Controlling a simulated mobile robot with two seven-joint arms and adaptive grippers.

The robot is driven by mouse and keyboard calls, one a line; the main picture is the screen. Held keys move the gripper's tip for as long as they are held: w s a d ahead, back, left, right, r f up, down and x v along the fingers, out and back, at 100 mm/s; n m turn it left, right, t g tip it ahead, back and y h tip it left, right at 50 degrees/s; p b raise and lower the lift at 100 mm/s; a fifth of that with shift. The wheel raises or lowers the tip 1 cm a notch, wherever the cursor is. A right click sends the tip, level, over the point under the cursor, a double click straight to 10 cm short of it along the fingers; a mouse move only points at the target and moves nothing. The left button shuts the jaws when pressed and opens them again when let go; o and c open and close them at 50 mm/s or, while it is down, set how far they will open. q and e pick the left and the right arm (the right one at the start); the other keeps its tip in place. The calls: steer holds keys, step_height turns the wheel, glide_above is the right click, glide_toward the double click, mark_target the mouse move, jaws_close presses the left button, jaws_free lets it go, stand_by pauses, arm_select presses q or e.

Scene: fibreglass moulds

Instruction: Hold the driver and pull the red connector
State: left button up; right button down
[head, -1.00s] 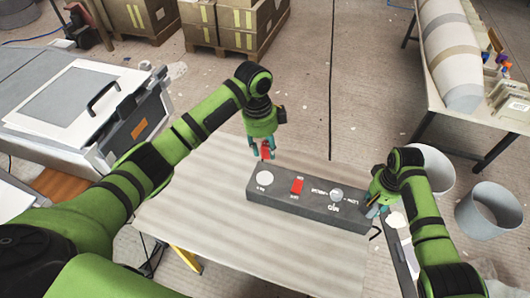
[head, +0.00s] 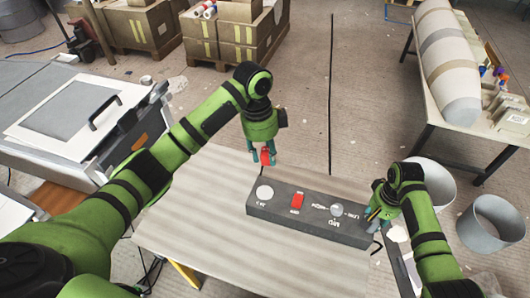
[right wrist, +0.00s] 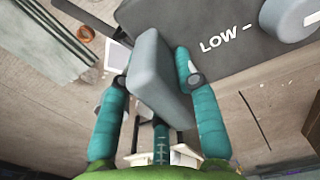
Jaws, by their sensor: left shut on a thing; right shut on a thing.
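The driver (head: 318,225) is a long dark grey box on the table, with a white round button, a red switch and a grey knob on top. My left gripper (head: 261,152) is shut on the small red connector (head: 267,157). It holds the connector apart from the driver, beyond its left end, with a thin dark line below it. My right gripper (head: 376,212) is at the driver's right end.
The pale wooden table (head: 200,225) is clear in front of the driver. Two grey buckets (head: 492,225) stand on the floor at the right. A bench (head: 435,115) with a large striped cylinder is at the back right, and cardboard boxes (head: 240,40) stand at the back.

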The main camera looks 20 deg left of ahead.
steer(key=c, duration=0.8)
jaws_free()
step_height(320, 180, up, 11)
steer(key=shift+f, duration=0.1)
steer(key=shift+r, duration=0.6)
